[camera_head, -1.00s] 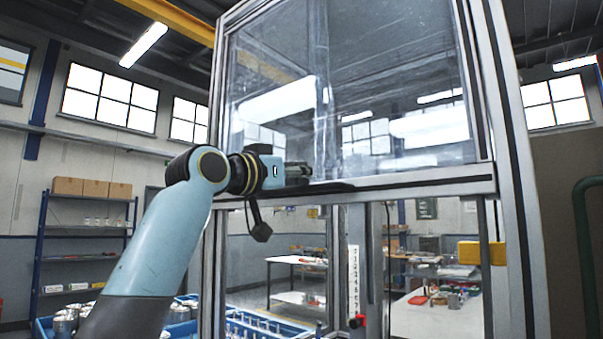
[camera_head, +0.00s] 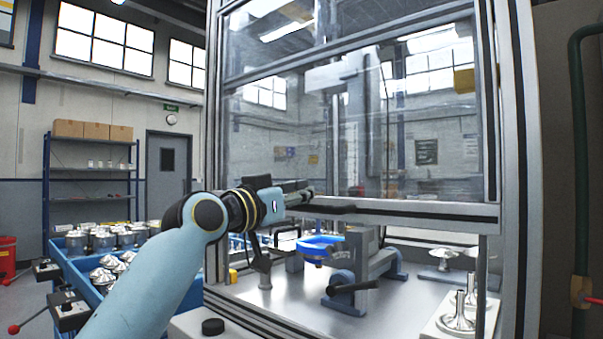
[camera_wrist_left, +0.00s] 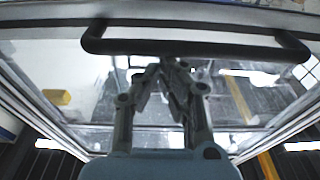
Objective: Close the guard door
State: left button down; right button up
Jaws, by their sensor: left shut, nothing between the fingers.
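The guard door (camera_head: 400,140) is a clear panel in a metal frame, and its bottom rail (camera_head: 440,213) hangs partway down the machine front. An open gap lies below the rail. A black bar handle (camera_head: 375,210) runs along the rail and also shows across the top of the left wrist view (camera_wrist_left: 195,27). My left gripper (camera_head: 308,194) is at the handle's left part in the head view. In the left wrist view its fingers (camera_wrist_left: 165,66) are shut and empty, tips close to the bar. I cannot tell whether they touch it. My right gripper is out of view.
Through the gap I see a blue part (camera_head: 318,244) on a fixture (camera_head: 365,265) and silver parts (camera_head: 460,315) at the right. A blue crate (camera_head: 75,262) of metal parts stands at the left. A shelf (camera_head: 90,170) is farther back.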

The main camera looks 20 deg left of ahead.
pick_arm(q)
notch_tip(320, 180, down, 23)
jog(key=b, duration=1.5)
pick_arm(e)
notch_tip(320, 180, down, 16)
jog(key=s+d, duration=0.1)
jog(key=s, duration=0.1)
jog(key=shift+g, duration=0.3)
pick_arm(q)
jog(key=shift+f, duration=0.15)
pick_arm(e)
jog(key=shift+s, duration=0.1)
